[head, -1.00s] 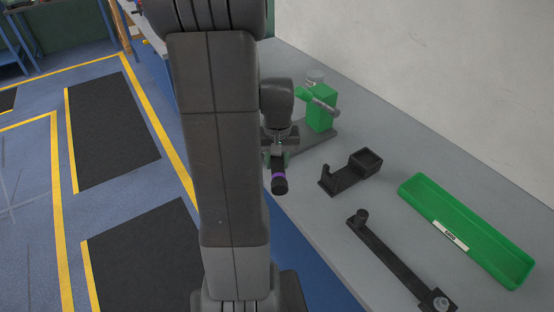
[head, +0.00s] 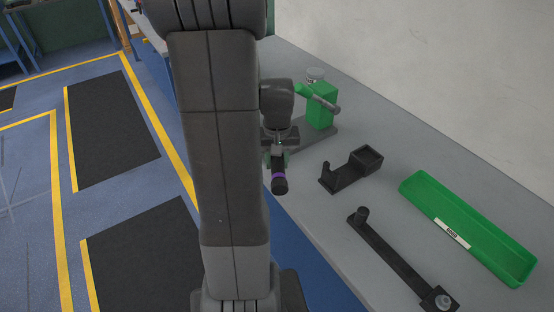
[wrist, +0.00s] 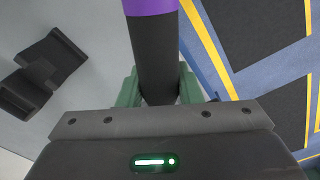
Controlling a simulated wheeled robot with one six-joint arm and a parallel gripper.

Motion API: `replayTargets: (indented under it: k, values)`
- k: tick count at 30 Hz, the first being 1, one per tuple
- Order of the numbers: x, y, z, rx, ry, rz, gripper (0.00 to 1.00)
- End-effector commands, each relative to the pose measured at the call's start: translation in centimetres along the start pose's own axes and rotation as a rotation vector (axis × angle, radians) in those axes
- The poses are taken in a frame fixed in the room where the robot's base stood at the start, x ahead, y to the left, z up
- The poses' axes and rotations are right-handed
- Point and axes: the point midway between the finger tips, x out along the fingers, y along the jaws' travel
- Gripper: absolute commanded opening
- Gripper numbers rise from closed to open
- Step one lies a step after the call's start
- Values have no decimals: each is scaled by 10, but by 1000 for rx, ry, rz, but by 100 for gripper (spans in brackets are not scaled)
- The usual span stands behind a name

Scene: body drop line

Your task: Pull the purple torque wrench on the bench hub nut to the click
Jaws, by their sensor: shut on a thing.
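The torque wrench (head: 279,184) shows in the head view as a dark handle end with a purple band, jutting out past the bench's front edge. My gripper (head: 277,158) is shut on its handle. In the wrist view the black handle (wrist: 155,60) with its purple band (wrist: 150,6) runs up from between the green fingers of my gripper (wrist: 159,92). A green block-shaped fixture (head: 320,107) with a grey bar stands on the bench behind my gripper. The wrench's head and the hub nut are hidden or cannot be made out.
A black cradle (head: 350,171) stands on the grey bench, right of my gripper; the wrist view shows it too (wrist: 42,72). A long black bar tool (head: 393,257) and a green tray (head: 465,229) lie further right. A wall rises behind. Floor with yellow lines is at left.

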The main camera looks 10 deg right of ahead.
Motion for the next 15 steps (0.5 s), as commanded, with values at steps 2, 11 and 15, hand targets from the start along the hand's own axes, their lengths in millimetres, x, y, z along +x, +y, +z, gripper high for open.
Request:
replayTargets:
  k: [2,11,15]
  values:
    - [-1,0,0,0,2,0,0]
    - [2,0,0,0,2,0,0]
    - [4,0,0,0,2,0,0]
